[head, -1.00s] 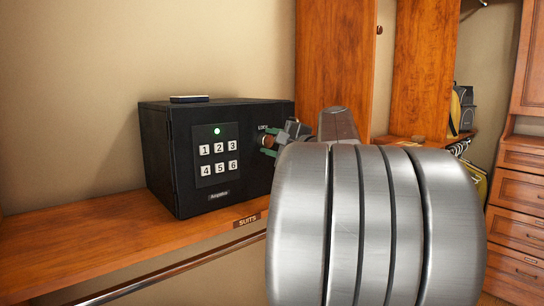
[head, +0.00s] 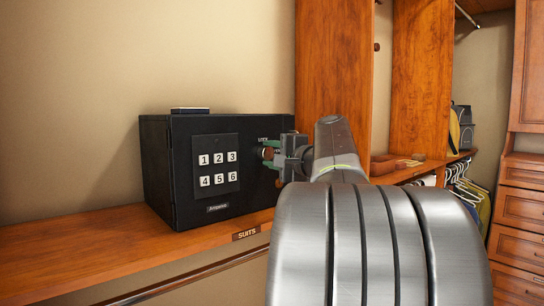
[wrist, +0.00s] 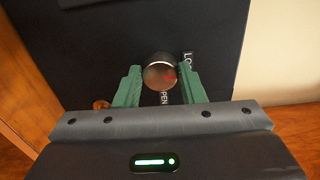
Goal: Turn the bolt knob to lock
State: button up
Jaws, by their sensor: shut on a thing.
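The black safe (head: 157,176) stands on the wooden shelf, its door closed, with a keypad (head: 217,171) on the front. The round metal bolt knob (wrist: 160,72) is on the door, beside the white LOCK and OPEN labels. A reddish mark shows on the right part of its face. My gripper (wrist: 160,84) is shut on the knob, one green finger on each side. In the head view my gripper (head: 270,153) is at the right of the safe's front and hides most of the knob.
A small dark object (head: 190,110) lies on top of the safe. The wooden shelf (head: 105,245) has a SUITS label, with a metal rail (head: 190,277) below it. A tall wooden panel (head: 334,65) stands close on the right. Drawers (head: 517,225) are further right.

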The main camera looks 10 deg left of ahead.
jog(key=o, duration=1)
jog(key=v, duration=1.3)
jog(key=shift+s+d, duration=0.25)
jog(key=shift+d, duration=0.05)
jog(key=shift+a, duration=0.1)
jog(key=x, duration=1.3)
jog(key=shift+w+a, duration=0.25)
